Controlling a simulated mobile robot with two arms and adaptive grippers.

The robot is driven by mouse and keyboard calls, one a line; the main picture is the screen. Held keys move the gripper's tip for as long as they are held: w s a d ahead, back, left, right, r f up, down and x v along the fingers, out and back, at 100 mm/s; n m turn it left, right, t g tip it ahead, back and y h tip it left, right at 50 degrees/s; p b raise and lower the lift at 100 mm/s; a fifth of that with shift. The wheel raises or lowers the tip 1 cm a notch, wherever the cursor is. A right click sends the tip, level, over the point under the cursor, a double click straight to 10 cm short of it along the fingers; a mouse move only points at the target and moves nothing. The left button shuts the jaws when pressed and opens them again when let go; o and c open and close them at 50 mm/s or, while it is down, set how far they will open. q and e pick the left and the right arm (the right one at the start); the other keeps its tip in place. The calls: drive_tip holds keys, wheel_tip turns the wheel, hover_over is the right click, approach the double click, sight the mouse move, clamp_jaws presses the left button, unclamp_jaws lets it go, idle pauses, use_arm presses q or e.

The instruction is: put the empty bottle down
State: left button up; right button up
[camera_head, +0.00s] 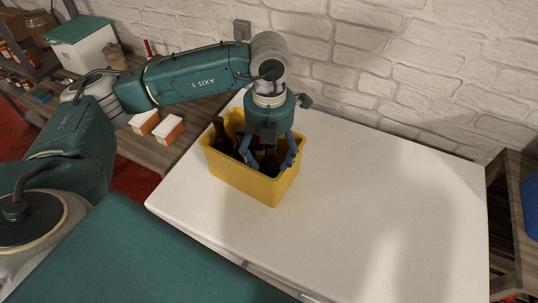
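A yellow crate (240,178) stands on the white table toward its left side, with several dark brown bottles in it. One brown bottle (220,132) shows at the crate's left end. My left gripper (268,160) points down into the crate's right half. Its two blue-grey fingers are spread wide apart, with dark brown bottle glass between and behind them. I see no finger pressed on a bottle, but the gripper and the crate wall hide much of the inside. My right gripper is not in view.
The white table (370,200) is bare to the right of the crate. A white brick wall runs behind it. Two small white and orange boxes (168,130) lie on a wooden surface at left. A wooden shelf with a blue item (529,195) stands at far right.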

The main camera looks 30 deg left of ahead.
sight(270, 147)
use_arm(q)
drive_tip(key=shift+f, duration=0.1)
drive_tip(key=shift+r+p, duration=0.55)
drive_tip(key=shift+p, duration=0.1)
drive_tip(key=shift+r+p, duration=0.45)
drive_tip(key=shift+p, duration=0.05)
drive_tip(key=shift+w+r+b, duration=0.2)
drive_tip(key=shift+r+b, duration=0.5)
drive_tip(key=shift+b, duration=0.1)
wheel_tip(270, 147, up, 10)
drive_tip(key=shift+f+b, duration=0.25)
drive_tip(key=shift+b, duration=0.5)
drive_tip(key=shift+s+r, duration=0.15)
drive_tip(key=shift+r, duration=0.15)
